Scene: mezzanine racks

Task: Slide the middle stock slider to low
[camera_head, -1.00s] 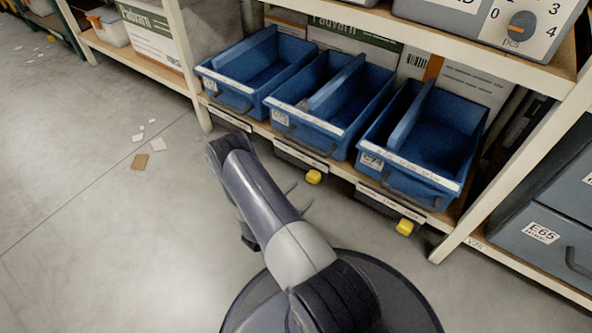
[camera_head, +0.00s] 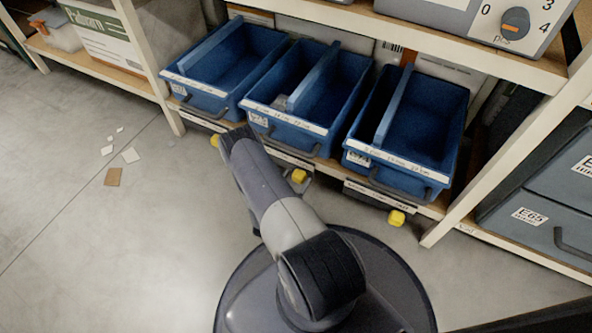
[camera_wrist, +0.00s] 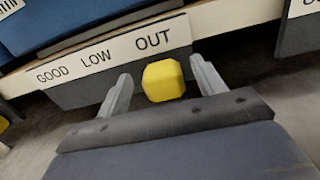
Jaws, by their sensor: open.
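The middle stock slider is a yellow knob (camera_wrist: 164,80) on a dark plate under the shelf edge. Its label strip (camera_wrist: 108,52) reads GOOD, LOW, OUT from left to right, and the knob sits below OUT. In the head view the middle knob (camera_head: 299,176) shows beside my forearm, under the middle blue bin (camera_head: 290,125). My gripper (camera_wrist: 161,72) is open, with one finger on each side of the knob. Small gaps show between the knob and both fingers. In the head view my arm hides most of the gripper.
Similar yellow knobs sit under the left bin (camera_head: 215,140) and the right bin (camera_head: 396,218). A shelf upright (camera_head: 490,165) and grey drawers (camera_head: 540,215) stand at the right. The floor (camera_head: 80,230) at the left is open, with a few scraps of card.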

